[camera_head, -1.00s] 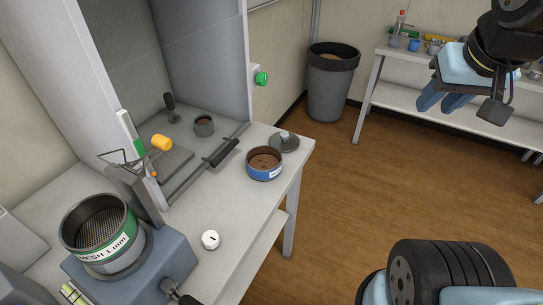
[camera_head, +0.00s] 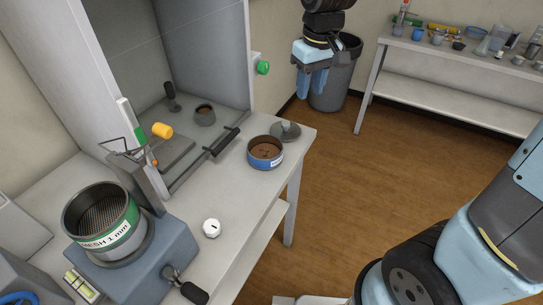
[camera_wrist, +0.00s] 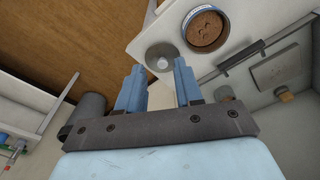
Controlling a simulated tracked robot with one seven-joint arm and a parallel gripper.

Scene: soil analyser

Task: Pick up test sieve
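The test sieve (camera_head: 103,220) is a round metal sieve with a green band and a label reading "MESH 1 mm". It sits upright on a blue-grey machine (camera_head: 135,268) at the lower left in the head view. It does not show in the wrist view. My gripper (camera_head: 311,92) hangs in the air beyond the table's far right corner, in front of the bin, well away from the sieve. In the wrist view its two blue fingers (camera_wrist: 158,66) are apart with nothing between them.
A blue-banded pan of soil (camera_head: 265,153) and a grey lid (camera_head: 285,131) lie near the table's right edge. A cabinet wall (camera_head: 205,60) rises behind. A grey bin (camera_head: 332,90) and a shelf (camera_head: 450,85) stand beyond.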

